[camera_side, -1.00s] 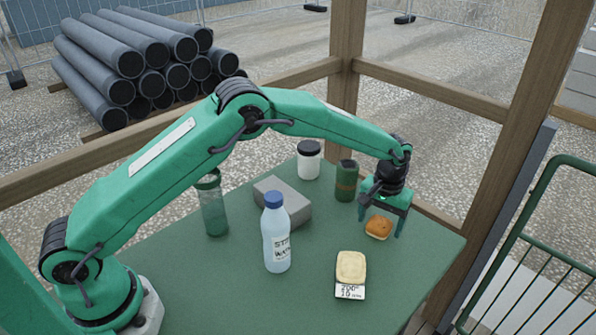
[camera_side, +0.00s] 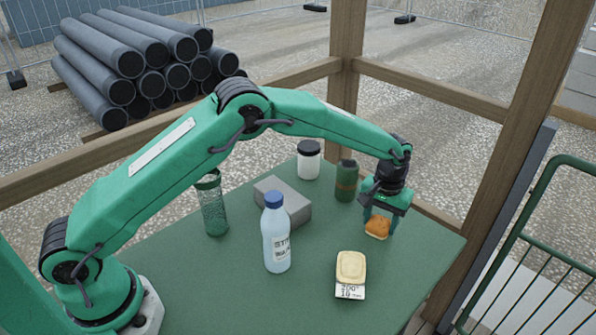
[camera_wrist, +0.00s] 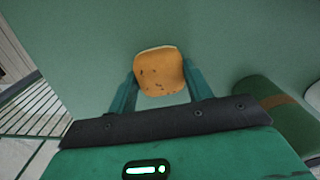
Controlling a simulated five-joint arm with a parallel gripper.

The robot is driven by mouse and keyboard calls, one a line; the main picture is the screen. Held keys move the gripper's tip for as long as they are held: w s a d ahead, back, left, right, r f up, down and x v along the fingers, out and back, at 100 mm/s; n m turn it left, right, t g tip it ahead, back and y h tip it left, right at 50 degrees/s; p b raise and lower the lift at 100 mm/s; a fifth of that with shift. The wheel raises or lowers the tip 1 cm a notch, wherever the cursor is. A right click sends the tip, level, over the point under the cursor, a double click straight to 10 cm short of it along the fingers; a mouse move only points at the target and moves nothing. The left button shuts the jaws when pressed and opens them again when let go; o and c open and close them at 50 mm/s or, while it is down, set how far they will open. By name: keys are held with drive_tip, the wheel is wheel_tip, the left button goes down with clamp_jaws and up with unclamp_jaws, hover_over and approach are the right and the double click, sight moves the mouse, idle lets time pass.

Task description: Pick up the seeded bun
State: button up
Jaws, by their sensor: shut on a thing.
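The seeded bun (camera_side: 377,228) is small and orange-brown, near the table's far right edge in the side view. In the wrist view the bun (camera_wrist: 160,72) shows dark specks on its top and a pale edge. My gripper (camera_side: 379,227) points down over it, with a finger on each side. In the wrist view my gripper (camera_wrist: 160,88) has its two green fingers against the bun's left and right sides, shut on it. The bun appears to be at or very near the table top; I cannot tell whether it is clear of it.
On the green table (camera_side: 310,300) stand a dark green can (camera_side: 346,180), a white jar (camera_side: 308,160), a grey block (camera_side: 290,208), a labelled bottle (camera_side: 276,235), a green tumbler (camera_side: 212,205), and a pale block-shaped item (camera_side: 351,267) with a printed card (camera_side: 350,292). A wooden post (camera_side: 347,85) rises behind.

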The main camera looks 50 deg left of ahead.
sight(381, 220)
drive_tip(key=shift+r, duration=2)
drive_tip(key=s+d+r, duration=0.7)
drive_tip(key=s, duration=0.2)
drive_tip(key=shift+d, duration=0.2)
